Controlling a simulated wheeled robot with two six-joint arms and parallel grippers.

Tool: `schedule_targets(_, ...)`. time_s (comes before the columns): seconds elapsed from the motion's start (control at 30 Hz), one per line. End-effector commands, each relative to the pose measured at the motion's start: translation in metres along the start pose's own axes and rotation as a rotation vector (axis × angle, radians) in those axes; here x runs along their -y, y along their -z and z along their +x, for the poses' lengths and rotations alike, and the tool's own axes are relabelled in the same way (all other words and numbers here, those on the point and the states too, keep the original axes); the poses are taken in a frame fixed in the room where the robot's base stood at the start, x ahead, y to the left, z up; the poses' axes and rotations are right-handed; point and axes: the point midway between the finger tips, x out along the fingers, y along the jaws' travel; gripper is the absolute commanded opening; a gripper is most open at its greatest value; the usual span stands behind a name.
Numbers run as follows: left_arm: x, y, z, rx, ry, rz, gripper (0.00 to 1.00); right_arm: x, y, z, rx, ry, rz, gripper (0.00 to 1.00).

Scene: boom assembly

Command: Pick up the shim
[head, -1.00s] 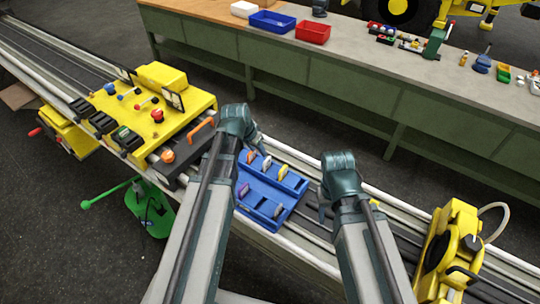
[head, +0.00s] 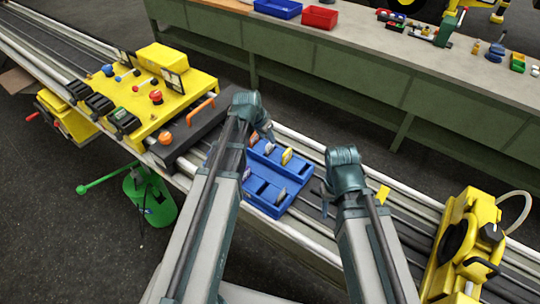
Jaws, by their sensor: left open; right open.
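The shim is probably one of several small upright pieces in the blue slotted tray (head: 262,203) on the rails; I cannot tell which one. A yellow piece (head: 287,156) and a whitish piece (head: 269,149) stand in the back row. A grey piece (head: 281,196) and a purple piece (head: 246,174) stand in the front part. My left gripper (head: 268,135) is open above the tray's back edge, close to the whitish piece. Its arm hides the tray's left part. My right gripper (head: 325,198) is open and empty, right of the tray and low over the rails.
A yellow control box (head: 150,100) with levers and knobs sits left on the rails. A yellow machine (head: 465,240) stands at the right. A small yellow piece (head: 383,194) shows beside my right wrist. A green bench (head: 350,75) with blue and red bins runs behind, across a floor gap.

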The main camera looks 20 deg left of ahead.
Motion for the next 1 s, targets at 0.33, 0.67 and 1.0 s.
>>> schedule_targets(0.33, 0.0, 0.0, 0.012, 0.0, 0.0, 0.0, 0.44, 0.001, 0.001, 0.011, 0.0, 0.0, 0.0, 0.5)
schedule_targets(0.67, 0.001, 0.0, 0.052, 0.0, 0.0, 0.001, 0.44, 0.005, 0.003, 0.048, 0.0, 0.0, 0.002, 0.5)
schedule_targets(1.0, 0.001, 0.002, 0.057, 0.0, 0.0, 0.0, 0.44, 0.005, 0.003, 0.052, 0.0, 0.0, 0.002, 0.5)
